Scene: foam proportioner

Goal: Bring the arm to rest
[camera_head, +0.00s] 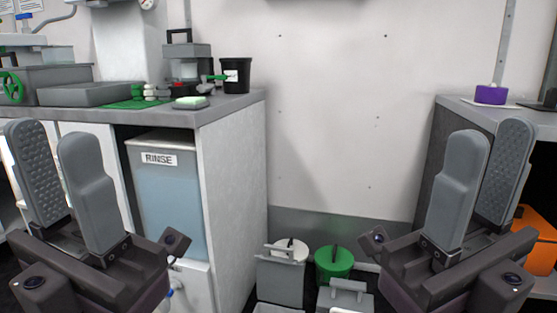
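My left gripper (65,180) is in the lower left of the head view, fingers pointing up. Its two grey finger pads stand apart with a narrow gap, and I see nothing between them. My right gripper (482,180) is in the lower right, fingers also pointing up. Its pads overlap in this view, stand slightly apart near the base, and hold nothing that I can see. Both grippers are in front of the counters and appear clear of them. The arms behind the grippers are out of view.
A left counter (225,108) carries a black cup (236,76), a green mat (130,104) and a grey device (186,62). A RINSE container (165,200) stands beneath. A right counter (455,104) holds a purple roll (491,94). Bins with a green lid (334,264) stand on the floor between.

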